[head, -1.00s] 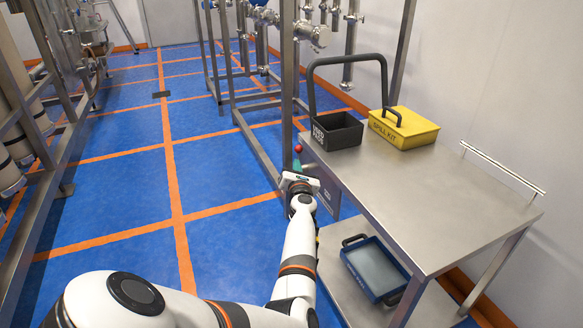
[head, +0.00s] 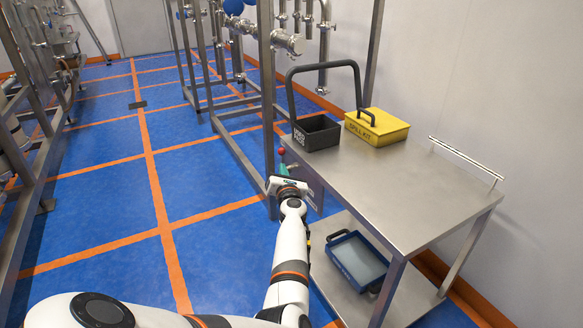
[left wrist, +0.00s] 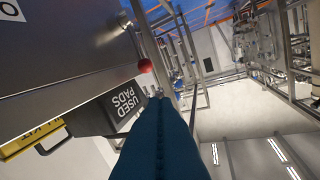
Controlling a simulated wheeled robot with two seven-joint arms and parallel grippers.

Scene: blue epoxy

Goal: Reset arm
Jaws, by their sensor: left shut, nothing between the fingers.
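My left arm reaches forward from the bottom of the head view. Its gripper (head: 284,171) is at the left edge of the steel cart (head: 420,190), just below the level of the cart's top. In the left wrist view the teal fingers (left wrist: 160,140) are shut together with nothing between them. A red ball-shaped knob (left wrist: 145,66) shows beyond the fingertips beside the cart, and also in the head view (head: 281,151). I cannot tell whether the fingers touch it. My right gripper is not in view.
A blue tray (head: 357,262) is on the lower shelf. Steel pipe frames (head: 267,90) stand behind. Blue floor (head: 90,210) at left is clear.

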